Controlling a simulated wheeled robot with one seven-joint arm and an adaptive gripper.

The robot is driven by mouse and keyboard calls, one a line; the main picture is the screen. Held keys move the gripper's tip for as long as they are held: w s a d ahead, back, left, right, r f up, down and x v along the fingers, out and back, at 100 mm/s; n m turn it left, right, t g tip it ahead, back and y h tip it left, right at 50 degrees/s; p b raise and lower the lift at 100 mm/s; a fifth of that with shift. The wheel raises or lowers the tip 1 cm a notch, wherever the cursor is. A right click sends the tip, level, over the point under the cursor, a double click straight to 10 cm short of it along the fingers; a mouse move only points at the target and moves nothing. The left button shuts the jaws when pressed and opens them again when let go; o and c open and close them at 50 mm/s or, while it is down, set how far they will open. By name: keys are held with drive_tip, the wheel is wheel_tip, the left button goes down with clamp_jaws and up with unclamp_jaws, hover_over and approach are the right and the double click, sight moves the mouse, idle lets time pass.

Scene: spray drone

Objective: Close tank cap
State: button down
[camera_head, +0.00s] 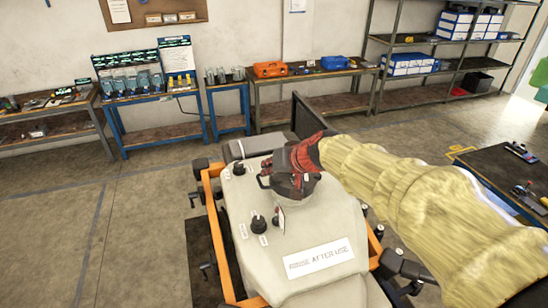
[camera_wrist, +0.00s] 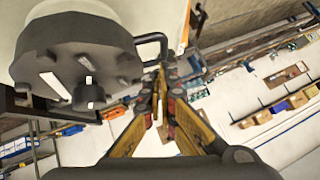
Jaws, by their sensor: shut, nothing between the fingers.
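The pale spray tank (camera_head: 300,235) sits in an orange frame in the head view. Its large dark round tank cap (camera_head: 295,187) is at the tank's upper middle, partly hidden by my gripper (camera_head: 272,181). In the wrist view the cap (camera_wrist: 75,55) fills the upper left, with a small knob and a dark loop handle (camera_wrist: 153,42) at its right side. It lies over the tank opening; I cannot tell whether it is fully seated. My gripper (camera_wrist: 164,78) is shut and empty, its fingertips close to the loop handle. Whether they touch it is unclear.
Smaller black fittings (camera_head: 258,224) stand on the tank top left of and below the cap. A dark workbench (camera_head: 500,170) with tools is at the right. Benches and shelves line the back wall. The floor (camera_head: 100,235) at the left is clear.

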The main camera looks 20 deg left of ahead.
drive_tip(key=shift+s+a+f, duration=0.1)
drive_tip(key=shift+a+f, duration=0.05)
drive_tip(key=shift+f, duration=0.35)
drive_tip(key=f+b, duration=0.1)
drive_tip(key=b, duration=0.1)
drive_tip(key=f+b, duration=0.1)
drive_tip(key=b, duration=0.1)
drive_tip(key=f+b, duration=0.1)
drive_tip(key=shift+s+a+b, duration=0.35)
drive_tip(key=shift+b, duration=0.05)
drive_tip(key=shift+r, duration=0.1)
